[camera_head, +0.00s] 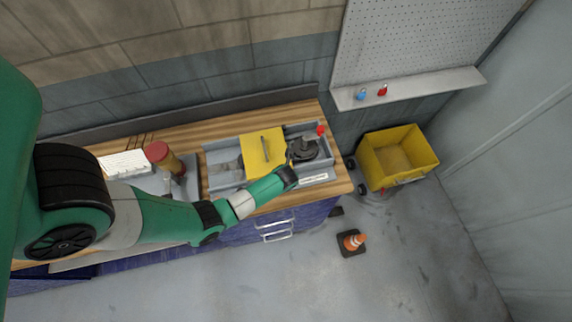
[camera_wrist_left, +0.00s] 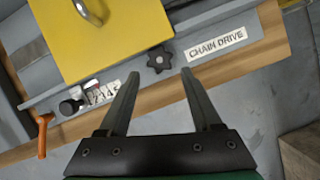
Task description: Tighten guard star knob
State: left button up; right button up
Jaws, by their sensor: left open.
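The black star knob (camera_wrist_left: 158,59) shows in the left wrist view at the edge of the yellow guard (camera_wrist_left: 110,38), beside the "CHAIN DRIVE" label (camera_wrist_left: 216,43). My left gripper (camera_wrist_left: 160,73) is open, and its two fingers point toward the knob, one to each side in the picture. No contact is visible, and I cannot tell the height gap. In the head view the yellow guard (camera_head: 259,153) sits on the grey machine housing (camera_head: 222,177), with the left wrist over its front edge and the knob not discernible. My right gripper is not in view.
A small black knob (camera_wrist_left: 70,106) and an orange lever (camera_wrist_left: 43,135) lie left of the fingers. A red-topped post (camera_head: 160,153) stands left on the bench.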

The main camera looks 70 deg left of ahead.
pick_arm(q)
jog(key=p+v, duration=0.1)
jog(key=v, duration=0.6)
